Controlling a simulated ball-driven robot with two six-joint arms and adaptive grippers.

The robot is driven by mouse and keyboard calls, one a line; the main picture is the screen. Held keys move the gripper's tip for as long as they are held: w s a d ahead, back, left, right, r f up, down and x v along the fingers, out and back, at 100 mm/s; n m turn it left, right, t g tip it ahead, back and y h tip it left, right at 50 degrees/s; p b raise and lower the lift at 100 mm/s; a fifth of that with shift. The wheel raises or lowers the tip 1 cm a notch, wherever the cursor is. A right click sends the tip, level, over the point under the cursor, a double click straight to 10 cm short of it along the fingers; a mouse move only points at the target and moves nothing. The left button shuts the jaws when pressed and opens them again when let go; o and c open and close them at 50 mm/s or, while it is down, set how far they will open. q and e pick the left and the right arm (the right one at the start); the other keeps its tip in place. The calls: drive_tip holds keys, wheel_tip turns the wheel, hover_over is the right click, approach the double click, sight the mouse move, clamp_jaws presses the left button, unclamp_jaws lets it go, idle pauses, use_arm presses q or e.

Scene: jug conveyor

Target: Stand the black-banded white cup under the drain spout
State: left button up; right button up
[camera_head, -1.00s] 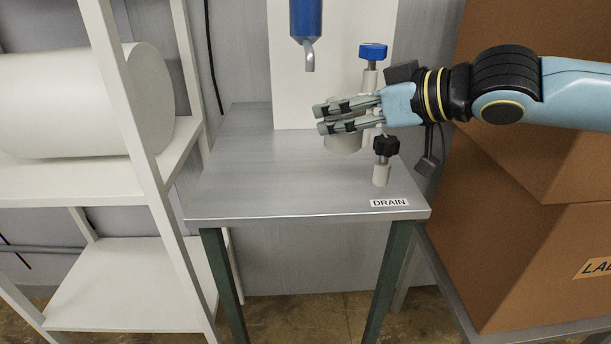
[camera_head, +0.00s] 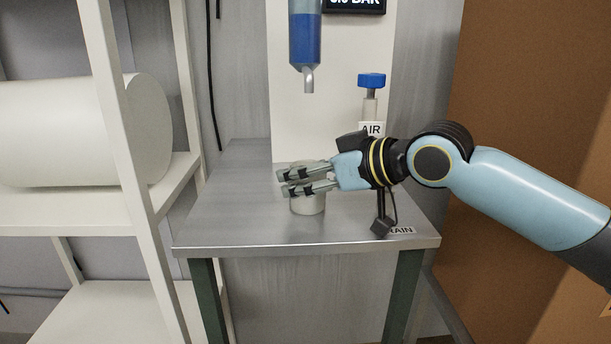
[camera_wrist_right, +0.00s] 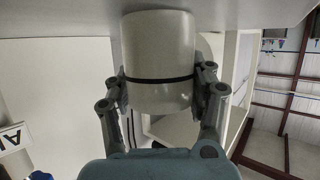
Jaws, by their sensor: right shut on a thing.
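The white cup (camera_head: 308,204) is between the fingers of my right gripper (camera_head: 286,183), which is shut on its sides. In the right wrist view the cup (camera_wrist_right: 158,50) shows a thin black band, with a finger on each side. The cup is upright at the grey table top; I cannot tell whether its base touches. The metal spout (camera_head: 308,80) hangs under a blue-filled tube, higher up and in line with the cup sideways. I cannot tell their depth offset. My left gripper is not in view.
The blue-knobbed AIR valve (camera_head: 371,82) stands behind my right wrist. A white shelf (camera_head: 150,215) with a large roll is at left, brown boxes (camera_head: 520,110) at right. The table's left side is clear.

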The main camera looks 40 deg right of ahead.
drive_tip(key=o, duration=0.7)
drive_tip(key=shift+f, duration=0.15)
drive_tip(key=o, duration=0.5)
drive_tip(key=shift+c, duration=0.2)
drive_tip(key=shift+r, duration=0.2)
drive_tip(key=p+v, duration=0.4)
drive_tip(key=v, duration=0.2)
drive_tip(key=shift+s+d+r, duration=0.1)
drive_tip(key=shift+s+r, duration=0.15)
drive_tip(key=shift+r, duration=0.05)
drive_tip(key=p+v, duration=0.5)
drive_tip(key=p, duration=0.2)
drive_tip(key=shift+s+f, duration=0.1)
drive_tip(key=shift+s, duration=0.15)
